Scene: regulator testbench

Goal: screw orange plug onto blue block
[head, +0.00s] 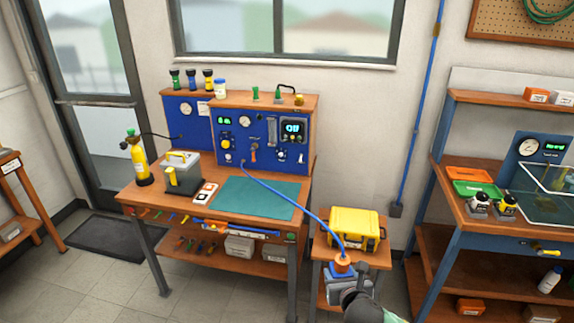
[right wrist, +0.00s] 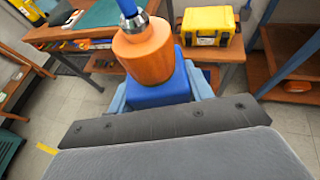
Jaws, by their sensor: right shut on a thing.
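The orange plug (head: 343,264) is at the lower middle of the head view, on the end of a blue hose (head: 300,207). In the right wrist view the orange plug (right wrist: 145,52) is large, with a metal collar on top. The blue block (right wrist: 160,92) is directly below it, and the two look in contact; I cannot tell whether threads are engaged. My right gripper (right wrist: 160,100) is shut on the blue block, its fingers at the block's sides. It also shows in the head view (head: 342,277). My left gripper is not in view.
The hose runs from the blue instrument panel (head: 262,142) on the workbench. A yellow case (head: 353,228) sits on a small wooden stand just behind my right gripper. A green mat (head: 254,198) lies clear on the bench. A shelf unit (head: 432,190) stands at the right.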

